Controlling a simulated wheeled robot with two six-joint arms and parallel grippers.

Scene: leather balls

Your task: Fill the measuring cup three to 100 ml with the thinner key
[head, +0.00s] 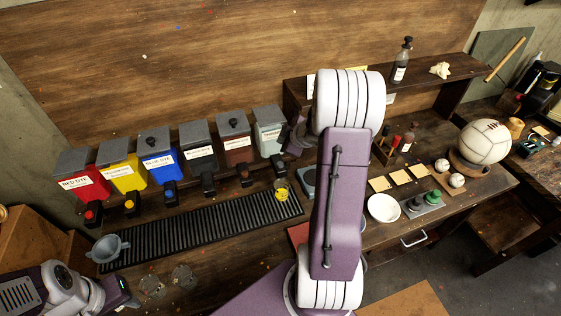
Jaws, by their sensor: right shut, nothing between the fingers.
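The thinner dispenser (269,128), pale grey with a white label, stands at the right end of the dispenser row. Its dark tap key (279,166) is at its lower front. A small cup with yellow in it (282,192) stands on the drip tray below that tap; its number and level are too small to read. My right gripper (294,139) is shut and empty beside the thinner dispenser's right side, partly hidden by my arm. I cannot tell whether it touches the dispenser. My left gripper (128,299) is at the lower left, with its fingers unclear.
Red, yellow, blue, black and brown dispensers stand to the left. The black ribbed drip tray (200,229) is mostly clear. A grey jug (108,248) stands at its left end, with two clear cups (183,278) in front. A white bowl (383,208) and ball (484,141) are right.

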